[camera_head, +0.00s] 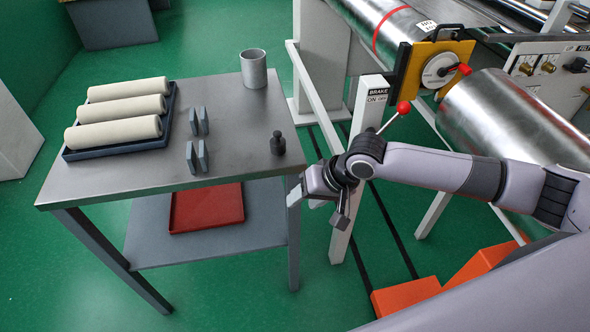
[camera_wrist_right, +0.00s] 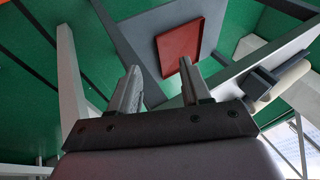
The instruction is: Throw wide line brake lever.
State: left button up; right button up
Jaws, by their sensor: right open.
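The brake lever (camera_head: 394,115) has a red ball knob and a thin metal rod. It leans up to the right from a white post, beside a label (camera_head: 378,95) reading BRAKE ON OFF. My right arm hides the rod's lower part. My right gripper (camera_head: 318,208) is open and empty, below and left of the lever, near the table's right front corner. In the right wrist view its two fingers (camera_wrist_right: 160,88) stand apart with nothing between them. The lever does not show in that view. My left gripper is not in view.
A grey metal table (camera_head: 100,187) holds a dark tray (camera_head: 118,150) with cream rolls, a metal cup (camera_head: 253,68), small grey blocks (camera_head: 197,156) and a black weight (camera_head: 278,143). A red tray (camera_head: 207,208) lies on its shelf. Large steel rollers (camera_head: 510,125) stand right of the lever.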

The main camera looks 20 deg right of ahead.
jog(key=s+a+f+n+t+y, duration=0.35)
jog(key=s+a, duration=0.25)
jog(key=a, duration=0.3)
jog(key=s+d+f+t+h, duration=0.3)
jog(key=s+d+f+h, duration=0.3)
jog(key=s+d, duration=0.5)
jog(key=shift+d+f, duration=0.65)
jog(key=shift+f, duration=0.1)
jog(key=shift+s+d+f, duration=0.1)
jog(key=shift+s+d, duration=0.2)
jog(key=shift+s, duration=0.05)
jog(key=c, duration=0.5)
jog(key=shift+s+d, duration=0.1)
grip_shut()
